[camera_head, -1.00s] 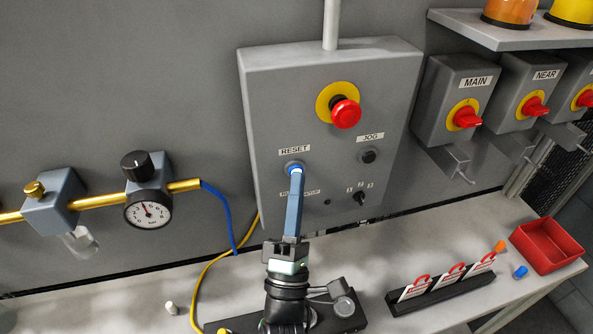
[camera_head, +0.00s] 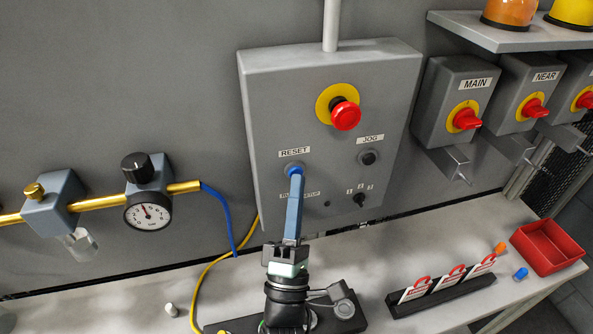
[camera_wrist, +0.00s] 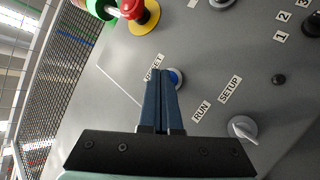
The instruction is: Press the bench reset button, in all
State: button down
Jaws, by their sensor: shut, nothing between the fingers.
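The blue reset button (camera_head: 294,168) sits under the RESET label (camera_head: 294,152) on the grey control box (camera_head: 262,100). It also shows in the wrist view (camera_wrist: 176,77), partly hidden behind the fingertips. My gripper (camera_head: 296,178) is shut and empty, its long blue fingers pointing up at the button. In the head view the tips overlap the button's lower edge. In the wrist view the tips (camera_wrist: 161,72) lie just left of the button's middle. I cannot tell whether they touch it. The button is unlit in the head view.
A red emergency stop (camera_head: 345,114) on a yellow ring sits above, and a black JOG button (camera_head: 368,157) to the right. A selector knob (camera_head: 359,200) is below that. Rotary switches (camera_head: 466,118), a gauge (camera_head: 147,212), a tag rack (camera_head: 440,290) and a red bin (camera_head: 548,246) stand around.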

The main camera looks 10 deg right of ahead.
jog(key=shift+s, duration=0.55)
jog(key=s+p, duration=0.1)
jog(key=s, duration=0.4)
jog(key=shift+d+p, duration=0.1)
jog(key=shift+p, duration=0.25)
jog(key=shift+w+r, duration=0.1)
dwell(0.4)
